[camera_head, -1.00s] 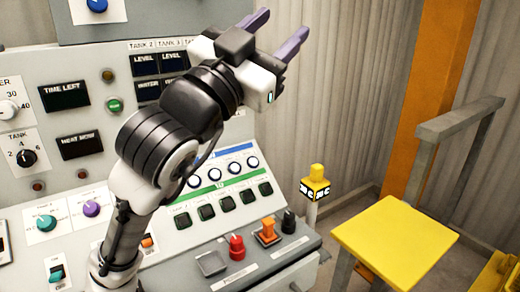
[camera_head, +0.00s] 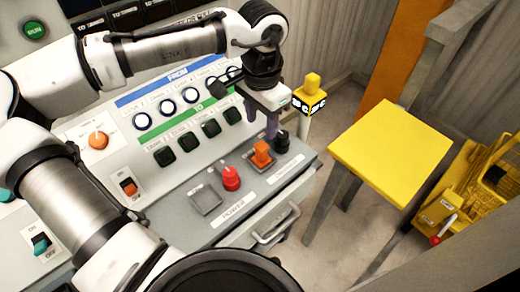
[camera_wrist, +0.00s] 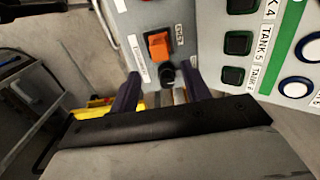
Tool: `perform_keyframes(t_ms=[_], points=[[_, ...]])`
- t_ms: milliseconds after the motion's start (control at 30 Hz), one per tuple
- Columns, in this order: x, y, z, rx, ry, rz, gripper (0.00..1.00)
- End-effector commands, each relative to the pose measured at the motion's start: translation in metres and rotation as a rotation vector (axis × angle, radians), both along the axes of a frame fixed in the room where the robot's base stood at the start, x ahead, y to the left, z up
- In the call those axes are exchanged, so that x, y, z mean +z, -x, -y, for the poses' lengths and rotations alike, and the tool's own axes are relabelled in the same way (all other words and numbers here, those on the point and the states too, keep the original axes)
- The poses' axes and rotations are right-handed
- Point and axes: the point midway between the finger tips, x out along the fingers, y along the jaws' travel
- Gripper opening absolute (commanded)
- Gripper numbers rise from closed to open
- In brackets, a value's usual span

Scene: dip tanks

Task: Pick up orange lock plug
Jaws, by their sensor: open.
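The orange lock plug (camera_head: 262,152) stands upright on a square base on the sloped lower ledge of the control panel, between a red knob and a black knob. In the wrist view the orange plug (camera_wrist: 158,45) is beyond the fingertips, near the top centre. My gripper (camera_head: 262,125) is open and empty, pointing down just above and behind the plug in the head view. In the wrist view its two purple-grey fingers (camera_wrist: 160,82) are spread, with the black knob between and just beyond their tips.
The red knob (camera_head: 231,178) and an empty square plate (camera_head: 206,199) lie left of the plug; the black knob (camera_head: 282,141) is close on its right. Button rows (camera_head: 188,143) rise behind. A yellow-topped post (camera_head: 312,88) and yellow stool (camera_head: 390,152) stand to the right.

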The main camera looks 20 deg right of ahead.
Motion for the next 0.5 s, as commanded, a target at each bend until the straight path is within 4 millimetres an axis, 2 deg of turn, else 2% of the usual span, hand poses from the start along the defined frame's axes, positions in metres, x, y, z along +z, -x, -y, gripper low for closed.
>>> perform_keyframes(t_ms=[100, 200, 500], points=[[-0.022, 0.0, 0.0, -0.001, -0.001, 0.0, 0.47], [-0.035, 0.0, 0.0, -0.002, 0.0, 0.0, 0.47], [-0.057, 0.001, 0.0, -0.002, 0.001, 0.001, 0.47]])
